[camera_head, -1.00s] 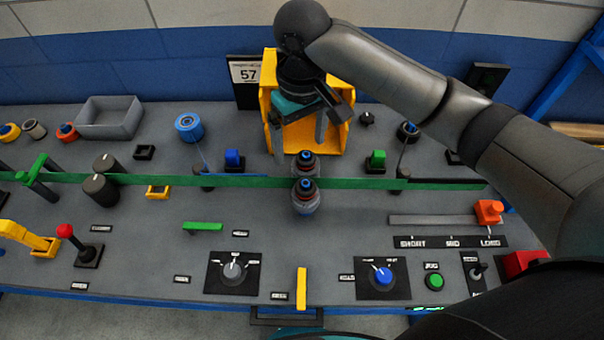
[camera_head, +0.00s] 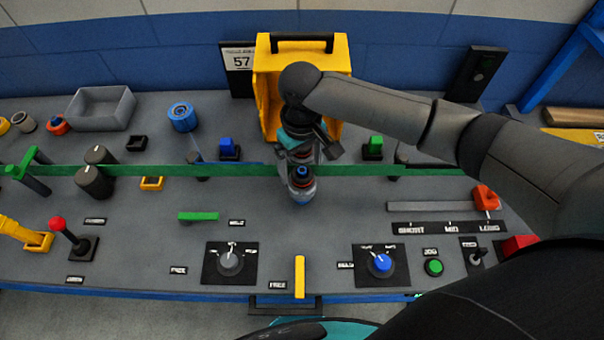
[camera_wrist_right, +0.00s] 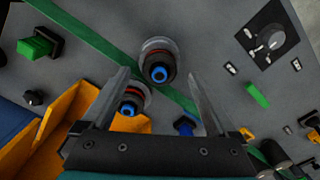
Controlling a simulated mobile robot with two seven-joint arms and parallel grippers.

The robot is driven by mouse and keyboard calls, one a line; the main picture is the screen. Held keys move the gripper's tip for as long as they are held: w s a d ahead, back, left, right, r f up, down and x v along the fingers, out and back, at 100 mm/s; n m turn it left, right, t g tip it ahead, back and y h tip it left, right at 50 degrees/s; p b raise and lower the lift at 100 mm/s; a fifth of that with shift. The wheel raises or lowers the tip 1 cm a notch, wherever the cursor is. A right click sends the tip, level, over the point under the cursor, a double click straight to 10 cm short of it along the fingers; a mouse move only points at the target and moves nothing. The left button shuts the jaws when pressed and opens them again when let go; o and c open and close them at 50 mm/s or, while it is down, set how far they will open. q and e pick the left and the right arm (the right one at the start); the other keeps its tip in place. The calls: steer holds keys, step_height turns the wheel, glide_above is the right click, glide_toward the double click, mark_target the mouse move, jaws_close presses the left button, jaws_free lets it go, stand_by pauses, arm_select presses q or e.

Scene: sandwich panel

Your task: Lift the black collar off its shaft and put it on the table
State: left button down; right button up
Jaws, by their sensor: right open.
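Two stacks stand at the middle of the table, each with a black collar on top around a blue-tipped shaft, above red and grey rings. The nearer black collar (camera_head: 302,179) shows clear in the head view; in the right wrist view it (camera_wrist_right: 157,69) appears between the fingertips. The farther black collar (camera_wrist_right: 130,106) appears beside one finger; my gripper mostly hides it in the head view. My right gripper (camera_head: 308,150) is open and empty, pointing down above the farther stack; its fingers also show in the wrist view (camera_wrist_right: 157,82). My left gripper is out of view.
A green belt (camera_head: 245,170) runs across the table between the two stacks. A yellow bin (camera_head: 263,95) stands behind my right gripper. Bare table lies in front, right of the green bar (camera_head: 198,216).

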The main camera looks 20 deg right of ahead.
step_height(320, 180, down, 3)
steer(key=shift+r, duration=0.2)
jaws_close()
stand_by(0.6)
steer(key=shift+r, duration=0.15)
step_height(320, 180, up, 20)
steer(key=p, duration=0.2)
stand_by(0.3)
